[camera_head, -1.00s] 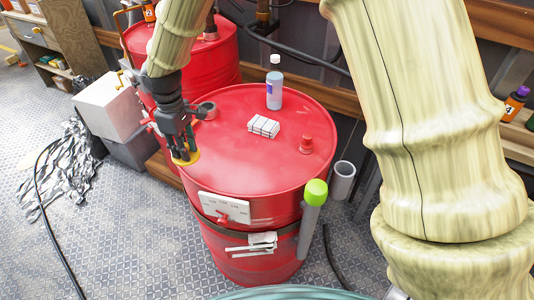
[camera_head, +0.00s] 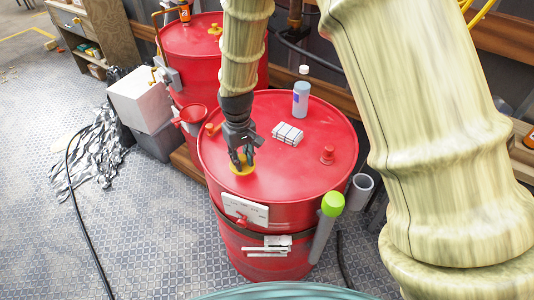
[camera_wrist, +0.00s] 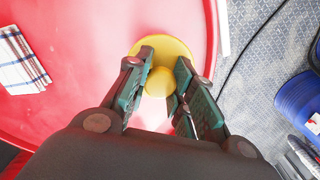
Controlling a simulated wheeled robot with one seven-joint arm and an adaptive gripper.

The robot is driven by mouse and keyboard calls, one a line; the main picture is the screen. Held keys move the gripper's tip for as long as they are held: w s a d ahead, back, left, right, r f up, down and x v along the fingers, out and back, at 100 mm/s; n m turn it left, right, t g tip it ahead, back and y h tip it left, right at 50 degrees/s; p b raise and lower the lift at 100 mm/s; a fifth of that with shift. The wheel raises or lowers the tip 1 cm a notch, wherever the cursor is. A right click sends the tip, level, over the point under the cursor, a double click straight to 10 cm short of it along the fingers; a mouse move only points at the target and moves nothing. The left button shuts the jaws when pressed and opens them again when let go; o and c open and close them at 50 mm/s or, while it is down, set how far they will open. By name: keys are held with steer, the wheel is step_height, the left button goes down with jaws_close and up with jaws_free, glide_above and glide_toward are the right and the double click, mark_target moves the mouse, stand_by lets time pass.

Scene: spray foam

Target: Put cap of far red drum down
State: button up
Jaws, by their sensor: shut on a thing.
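My gripper (camera_head: 243,163) is shut on a round yellow cap (camera_head: 242,169) at the left front part of the near red drum's (camera_head: 315,185) top. In the wrist view, the yellow cap (camera_wrist: 172,54) sits between my two fingers (camera_wrist: 160,92), with its knob gripped and the red lid behind it. I cannot tell whether the cap touches the lid. The far red drum (camera_head: 190,42) stands behind at the left, partly hidden by my arm. A small yellow piece (camera_head: 215,30) shows on its top.
A green-capped tube (camera_head: 332,205) hangs at the front right.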

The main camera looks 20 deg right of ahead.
steer(key=p, duration=0.3)
glide_above(266, 164)
steer(key=shift+d+f, duration=0.1)
steer(key=shift+f, duration=0.3)
steer(key=shift+f+p, duration=0.6)
steer(key=shift+f, duration=1.15)
steer(key=shift+f, duration=0.1)
steer(key=o, duration=1)
steer(key=shift+c, duration=0.2)
step_height(266, 164, up, 12)
steer(key=b, duration=0.4)
